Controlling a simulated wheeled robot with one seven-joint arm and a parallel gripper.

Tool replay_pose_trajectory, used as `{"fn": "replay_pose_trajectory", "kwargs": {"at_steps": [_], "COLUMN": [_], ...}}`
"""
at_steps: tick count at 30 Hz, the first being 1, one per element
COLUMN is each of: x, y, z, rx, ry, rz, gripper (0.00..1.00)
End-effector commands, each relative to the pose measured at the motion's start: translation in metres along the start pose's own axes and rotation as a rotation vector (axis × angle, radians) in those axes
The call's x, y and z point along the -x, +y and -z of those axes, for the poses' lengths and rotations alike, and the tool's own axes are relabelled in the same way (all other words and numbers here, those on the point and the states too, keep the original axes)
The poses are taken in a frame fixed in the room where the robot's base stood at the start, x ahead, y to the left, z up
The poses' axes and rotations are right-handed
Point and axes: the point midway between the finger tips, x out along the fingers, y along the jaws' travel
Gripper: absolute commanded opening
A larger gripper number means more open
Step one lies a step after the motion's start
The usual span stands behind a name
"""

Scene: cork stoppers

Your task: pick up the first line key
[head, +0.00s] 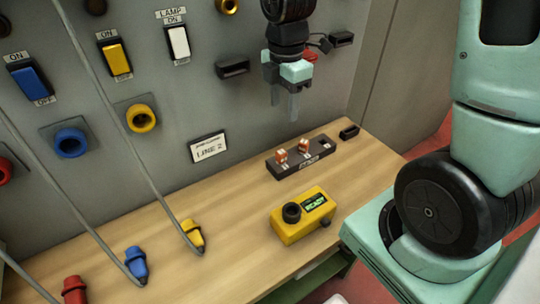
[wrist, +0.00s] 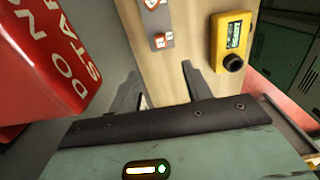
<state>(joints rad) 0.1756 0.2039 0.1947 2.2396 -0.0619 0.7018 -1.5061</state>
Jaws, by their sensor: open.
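Two small red-orange and white keys stand in a dark rack (head: 292,168) on the wooden bench, a left key (head: 281,156) and a right key (head: 304,146). The rack's right end shows an empty square slot. Their markings are too small to tell which is the first line key. In the wrist view two red-orange and white tags, an upper one (wrist: 153,4) and a lower one (wrist: 162,41), show beyond the fingers. My gripper (head: 283,104) is open and empty, pointing down above and behind the rack near the panel. It also shows in the wrist view (wrist: 158,80).
A yellow device (head: 302,216) with a green display stands in front of the rack. A small black block (head: 349,132) lies right of it. Yellow (head: 193,234), blue (head: 137,262) and red (head: 74,290) plugs lie left. A red lettered box (wrist: 45,55) is close on the wrist view's left.

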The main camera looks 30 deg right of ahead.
Motion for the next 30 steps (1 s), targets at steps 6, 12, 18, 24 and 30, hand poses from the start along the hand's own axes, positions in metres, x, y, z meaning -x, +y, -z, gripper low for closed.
{"fn": "replay_pose_trajectory", "kwargs": {"at_steps": [6, 12, 18, 24, 30], "x": [-0.048, -0.084, -0.100, -0.116, -0.142], "y": [-0.002, -0.002, -0.001, -0.001, -0.001], "z": [0.001, 0.001, 0.001, 0.002, 0.003], "rx": [0.001, 0.000, -0.001, 0.000, -0.001], "ry": [0.001, 0.001, 0.000, 0.000, 0.000], "rz": [0.008, 0.006, 0.003, 0.005, 0.005], "gripper": [0.49, 0.49, 0.49, 0.49, 0.49]}}
